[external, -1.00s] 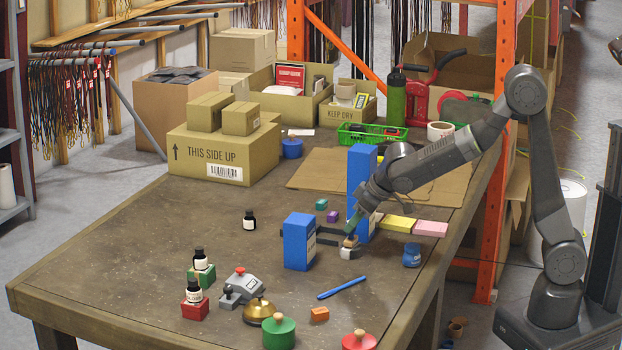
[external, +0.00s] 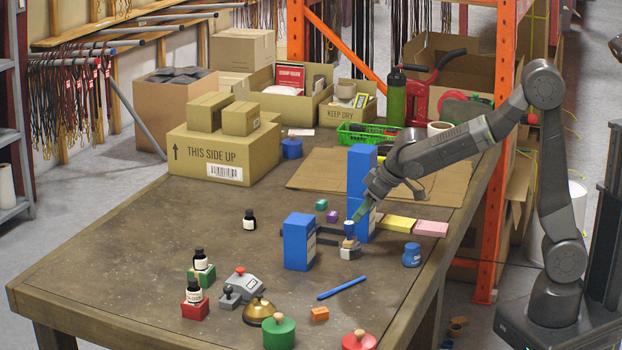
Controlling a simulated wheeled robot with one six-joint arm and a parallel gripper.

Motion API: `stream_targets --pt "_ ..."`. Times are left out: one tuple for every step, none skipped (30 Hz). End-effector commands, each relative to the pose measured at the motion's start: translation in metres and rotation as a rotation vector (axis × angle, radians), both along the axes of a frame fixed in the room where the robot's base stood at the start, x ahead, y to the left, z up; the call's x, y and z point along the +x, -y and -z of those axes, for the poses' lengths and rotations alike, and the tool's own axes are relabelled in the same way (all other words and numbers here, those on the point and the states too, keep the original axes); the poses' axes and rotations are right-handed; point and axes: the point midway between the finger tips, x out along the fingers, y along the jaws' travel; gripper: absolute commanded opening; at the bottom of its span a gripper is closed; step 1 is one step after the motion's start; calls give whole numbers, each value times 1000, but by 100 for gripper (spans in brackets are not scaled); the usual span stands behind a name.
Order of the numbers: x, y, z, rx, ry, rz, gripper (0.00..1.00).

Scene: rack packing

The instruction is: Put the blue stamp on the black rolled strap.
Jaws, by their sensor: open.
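A small upright piece with a blue top, which looks like the blue stamp (external: 349,228), stands just right of the front blue box. Its tan lower part rests on or against a small grey-and-dark piece (external: 350,253). A dark band-like shape (external: 326,238) lies beside it, partly hidden by the box. It may belong to the black rolled strap, but I cannot tell its outline. My gripper (external: 357,214) is open, just above and to the right of the stamp. It overlaps the tall blue box in the external view, and any contact with the stamp is unclear.
A blue box (external: 298,242) stands in front and a tall blue box (external: 361,172) behind. Yellow and pink pads (external: 414,225), a blue jar (external: 411,255) and a blue pen (external: 342,287) lie to the right and front.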

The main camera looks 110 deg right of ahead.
Motion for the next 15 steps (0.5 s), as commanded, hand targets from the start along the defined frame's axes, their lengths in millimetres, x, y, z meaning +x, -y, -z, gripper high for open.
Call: stream_targets --pt "-4 -4 -12 -2 3 -1 47" --pt "-6 -7 -17 -3 4 -1 47" --pt "-9 -10 -23 -2 3 -1 47" --pt "-11 -12 -28 -3 4 -1 47" --pt "-13 -14 -33 -3 3 -1 47" --pt "-16 -17 -38 -3 3 -1 47" --pt "-18 -19 -42 -3 3 -1 47" --pt "-19 -20 -46 -3 2 -1 47" --pt "-21 -22 -50 -3 1 -2 47" --pt "-22 -24 -53 -2 2 -2 47" --pt "-24 -25 -55 -2 2 -2 47" --pt "-25 -26 -57 -1 0 -2 47" --pt "-26 -27 -59 -1 0 -2 47" --pt "-26 -28 -60 -1 0 -2 47" --pt "-27 -28 -61 -1 0 -1 47"
